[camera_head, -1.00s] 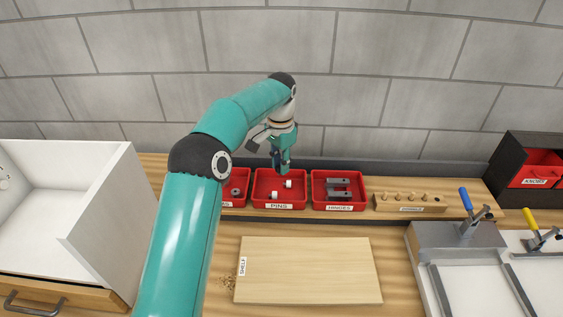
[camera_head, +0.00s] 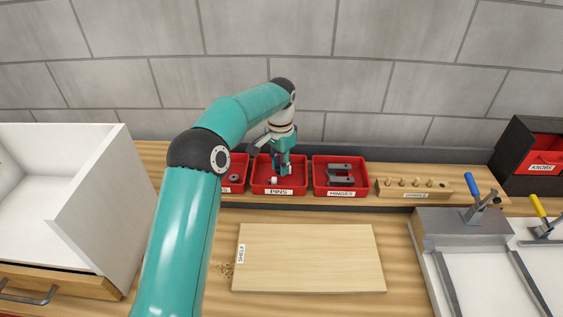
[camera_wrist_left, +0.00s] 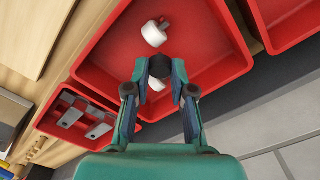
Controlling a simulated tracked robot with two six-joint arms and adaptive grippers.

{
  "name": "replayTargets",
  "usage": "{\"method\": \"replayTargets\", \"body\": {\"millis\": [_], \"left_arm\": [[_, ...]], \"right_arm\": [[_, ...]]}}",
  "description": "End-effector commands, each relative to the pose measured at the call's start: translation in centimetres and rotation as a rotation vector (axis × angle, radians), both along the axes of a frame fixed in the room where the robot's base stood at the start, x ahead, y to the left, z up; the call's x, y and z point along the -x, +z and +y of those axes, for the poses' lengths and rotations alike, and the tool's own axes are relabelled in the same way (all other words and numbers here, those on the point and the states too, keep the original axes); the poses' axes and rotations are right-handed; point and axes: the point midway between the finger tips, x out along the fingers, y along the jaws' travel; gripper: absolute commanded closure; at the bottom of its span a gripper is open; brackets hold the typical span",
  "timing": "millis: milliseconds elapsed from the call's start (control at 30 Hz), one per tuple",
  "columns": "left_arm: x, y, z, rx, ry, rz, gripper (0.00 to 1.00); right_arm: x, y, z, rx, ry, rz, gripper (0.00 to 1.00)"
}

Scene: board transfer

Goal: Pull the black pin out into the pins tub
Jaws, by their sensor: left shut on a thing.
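The black pin (camera_wrist_left: 160,66) shows as a dark round end between my left fingertips in the left wrist view. My left gripper (camera_head: 282,172) is shut on it and holds it low at the pins tub (camera_head: 299,190), a red tub labelled PINS. The tub's red wall fills much of the left wrist view (camera_wrist_left: 215,72). A white pin (camera_wrist_left: 154,34) lies on the tub floor, and a second white piece (camera_wrist_left: 156,85) is partly hidden behind the black pin. I cannot tell whether the black pin touches the floor. My right gripper is not in view.
The hinges tub (camera_head: 360,191) stands to the right, with a wooden block of pegs (camera_head: 405,188) beyond it. Another red tub (camera_head: 237,170) is on the left, partly behind my arm. A shelf board (camera_head: 310,260) lies in front. A white cabinet (camera_head: 85,215) stands at left.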

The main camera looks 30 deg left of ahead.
Motion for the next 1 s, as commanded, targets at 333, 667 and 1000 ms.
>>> {"method": "replayTargets", "body": {"millis": [333,667,1000], "left_arm": [[-0.02,-0.67,-0.01,0.0,0.0,-0.001,1.0],[-0.04,-0.65,-0.05,0.0,-0.001,-0.001,0.47],[-0.1,-0.28,-0.08,-0.001,-0.001,-0.001,0.47]], "right_arm": [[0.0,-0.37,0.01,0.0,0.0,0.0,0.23],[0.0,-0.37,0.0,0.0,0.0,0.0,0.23],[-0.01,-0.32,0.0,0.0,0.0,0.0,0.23]]}}
